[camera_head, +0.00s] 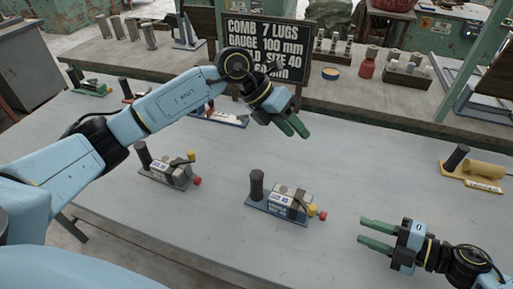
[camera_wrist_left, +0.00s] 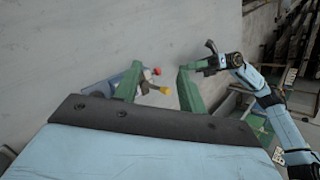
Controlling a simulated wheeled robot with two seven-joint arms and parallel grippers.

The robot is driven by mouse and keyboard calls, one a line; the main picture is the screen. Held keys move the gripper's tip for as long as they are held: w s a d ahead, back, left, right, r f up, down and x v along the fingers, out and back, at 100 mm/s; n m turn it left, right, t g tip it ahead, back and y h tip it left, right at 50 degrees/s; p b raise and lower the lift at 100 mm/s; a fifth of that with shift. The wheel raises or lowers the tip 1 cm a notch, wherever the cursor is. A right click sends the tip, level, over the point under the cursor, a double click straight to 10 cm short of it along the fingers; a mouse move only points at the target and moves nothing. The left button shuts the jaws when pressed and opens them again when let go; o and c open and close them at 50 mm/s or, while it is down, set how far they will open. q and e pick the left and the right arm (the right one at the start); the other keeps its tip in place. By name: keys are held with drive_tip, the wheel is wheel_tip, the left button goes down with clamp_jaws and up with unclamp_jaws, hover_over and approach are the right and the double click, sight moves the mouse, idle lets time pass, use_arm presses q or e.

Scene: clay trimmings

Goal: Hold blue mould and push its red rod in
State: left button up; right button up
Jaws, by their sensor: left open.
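The blue mould (camera_head: 268,208) stands on the table in the middle of the head view, with a dark upright handle at its left end. A yellow knob (camera_head: 312,210) and the red rod's end (camera_head: 323,215) stick out at its right. My left gripper (camera_head: 298,131) is open and empty, above and behind the mould. In the left wrist view the red end (camera_wrist_left: 157,71) and yellow knob (camera_wrist_left: 165,90) show between its fingers, farther off; the mould's body is partly hidden. My right gripper (camera_head: 362,231) is open and empty, right of the red end and apart from it.
A grey mould (camera_head: 168,170) with yellow and red ends stands to the left. A yellow one (camera_head: 480,173) stands at the far right. More moulds, one green (camera_head: 90,88), stand along the back. A dark sign (camera_head: 268,45) stands behind. The table front is clear.

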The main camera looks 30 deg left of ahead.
sight(256, 185)
use_arm(q)
drive_tip(key=s+a+f+g+y, duration=0.1)
drive_tip(key=s+y, duration=0.1)
drive_tip(key=s+a+f+n+y, duration=0.1)
drive_tip(key=s+a+y, duration=0.1)
drive_tip(key=y, duration=0.1)
drive_tip(key=s+a+f+g+y, duration=0.1)
drive_tip(key=s+a+y, duration=0.1)
drive_tip(key=shift+s+a+f+n+g+y, duration=0.25)
drive_tip(key=shift+s+f+n+g+y, duration=0.05)
drive_tip(key=shift+n+y, duration=0.1)
drive_tip(key=shift+f, duration=0.25)
wheel_tip(256, 185, down, 13)
drive_tip(key=shift+r, duration=0.1)
